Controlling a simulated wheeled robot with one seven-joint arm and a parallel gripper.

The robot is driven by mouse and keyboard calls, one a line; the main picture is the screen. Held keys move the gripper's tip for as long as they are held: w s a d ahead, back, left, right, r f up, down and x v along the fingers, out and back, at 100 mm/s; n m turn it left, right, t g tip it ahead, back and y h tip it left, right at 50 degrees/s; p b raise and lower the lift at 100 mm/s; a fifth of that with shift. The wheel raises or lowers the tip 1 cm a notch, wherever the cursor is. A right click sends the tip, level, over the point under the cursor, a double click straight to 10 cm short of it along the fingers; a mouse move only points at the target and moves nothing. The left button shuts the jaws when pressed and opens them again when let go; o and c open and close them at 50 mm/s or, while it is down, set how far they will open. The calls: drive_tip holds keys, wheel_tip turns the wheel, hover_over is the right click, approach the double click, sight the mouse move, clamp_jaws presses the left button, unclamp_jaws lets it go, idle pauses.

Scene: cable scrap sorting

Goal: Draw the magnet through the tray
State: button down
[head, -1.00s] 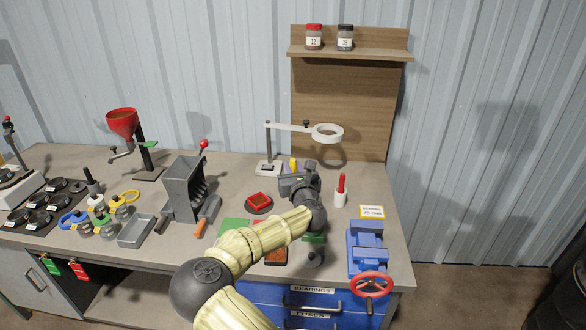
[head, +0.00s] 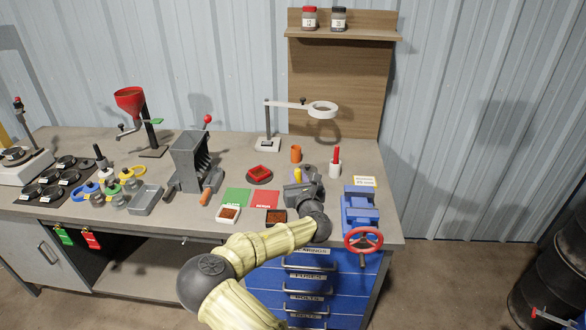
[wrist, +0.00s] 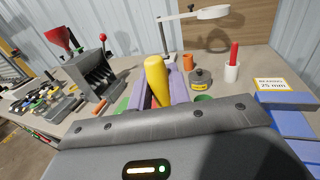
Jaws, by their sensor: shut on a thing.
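My gripper (wrist: 160,92) is shut on an upright yellow handle, which I take to be the magnet (wrist: 156,75). The yellow handle also shows in the head view (head: 297,175), above the bench near its front right part. The magnet's lower end is hidden by my gripper. A dark tray (head: 277,217) with rust-brown bits lies left of my gripper at the bench's front edge. A white tray (head: 228,214) with similar bits lies further left. I cannot tell which tray the task means. Neither shows clearly in the wrist view.
A blue vise (head: 360,212) with a red wheel stands close on the right. Behind are a white holder with a red stick (head: 335,164), an orange cup (head: 295,154) and a magnifier lamp (head: 268,142). Green (head: 236,198) and red (head: 264,199) mats lie left.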

drive_tip(key=s+d+f+m+h+b, duration=0.1)
drive_tip(key=s+d+f+b, duration=0.1)
drive_tip(key=s+d+f, duration=0.4)
drive_tip(key=s+d+f+m+h+b, duration=0.1)
drive_tip(key=s+d+f, duration=0.5)
drive_tip(key=f, duration=0.8)
drive_tip(key=s+d+f+m+h+b, duration=0.1)
drive_tip(key=s+d+f+h+b, duration=0.1)
drive_tip(key=s+d+f+b, duration=0.3)
wheel_tip(320, 180, down, 5)
drive_tip(key=shift+s+d+r+t+h, duration=0.1)
drive_tip(key=shift+s+d+t+h, duration=0.2)
drive_tip(key=shift+s+d, duration=0.4)
drive_tip(key=shift+a, duration=0.2)
